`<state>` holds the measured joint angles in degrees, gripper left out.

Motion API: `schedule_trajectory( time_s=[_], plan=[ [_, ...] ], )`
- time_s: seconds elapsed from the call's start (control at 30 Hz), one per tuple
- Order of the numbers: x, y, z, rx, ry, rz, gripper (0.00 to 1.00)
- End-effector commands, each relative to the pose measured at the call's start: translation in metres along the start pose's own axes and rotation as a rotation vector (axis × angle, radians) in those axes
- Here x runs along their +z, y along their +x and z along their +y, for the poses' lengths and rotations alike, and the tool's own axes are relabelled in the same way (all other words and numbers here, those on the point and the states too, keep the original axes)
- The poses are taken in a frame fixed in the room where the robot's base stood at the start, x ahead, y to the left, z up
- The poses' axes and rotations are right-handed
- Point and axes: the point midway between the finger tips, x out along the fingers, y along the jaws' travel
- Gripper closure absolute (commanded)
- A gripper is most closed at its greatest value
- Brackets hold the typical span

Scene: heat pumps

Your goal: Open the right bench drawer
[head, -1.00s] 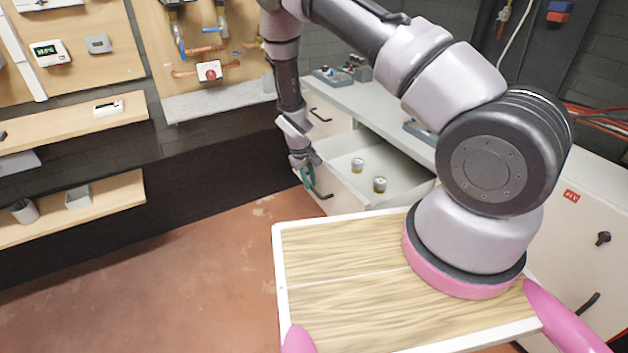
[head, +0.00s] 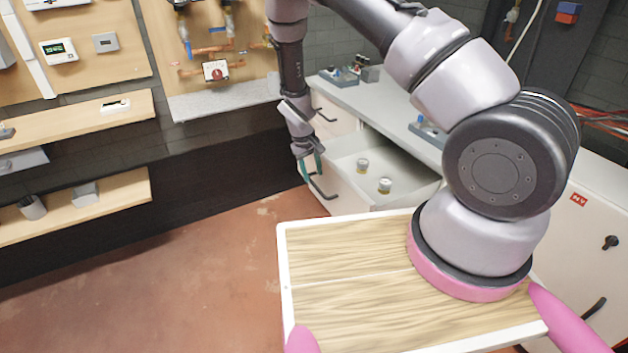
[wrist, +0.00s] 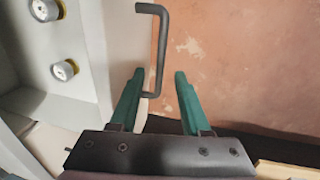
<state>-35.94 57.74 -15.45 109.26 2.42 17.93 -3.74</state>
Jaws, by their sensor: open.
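The bench drawer (head: 360,190) stands pulled out from the white bench, with two small round gauge-like parts (head: 385,185) inside. Its dark bar handle (head: 322,188) is on the front face. In the wrist view the handle (wrist: 162,50) reaches down between the green fingers of my gripper (wrist: 158,82). The fingers are apart, one on each side of the handle's near end, and do not appear closed on it. In the head view my gripper (head: 308,168) is at the drawer front, by the handle.
Another closed drawer with a dark handle (head: 326,116) is farther along the bench. The bench top (head: 385,105) holds small fittings. Wooden shelves (head: 75,205) line the left wall. The reddish floor (head: 190,270) before the drawer is clear.

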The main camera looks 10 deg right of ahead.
Motion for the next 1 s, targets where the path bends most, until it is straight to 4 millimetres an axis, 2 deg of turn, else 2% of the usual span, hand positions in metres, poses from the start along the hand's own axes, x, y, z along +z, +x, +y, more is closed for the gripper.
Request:
schedule_trajectory(
  time_s=[0.1, 0.3, 0.43, 0.77, 0.83, 0.93, 1.0],
  plan=[
    [-0.001, -0.027, -0.001, -0.001, -0.002, 0.004, 0.53],
    [-0.001, -0.057, -0.001, -0.001, -0.002, 0.002, 0.53],
    [0.000, -0.065, -0.001, 0.000, -0.001, -0.001, 0.53],
    [0.000, -0.067, 0.000, -0.001, 0.000, 0.000, 0.53],
    [-0.001, -0.072, 0.002, -0.006, 0.009, 0.004, 0.53],
    [-0.003, -0.095, 0.010, -0.030, 0.047, 0.020, 0.53],
    [-0.003, -0.123, 0.020, -0.059, 0.093, 0.039, 0.53]
  ],
)
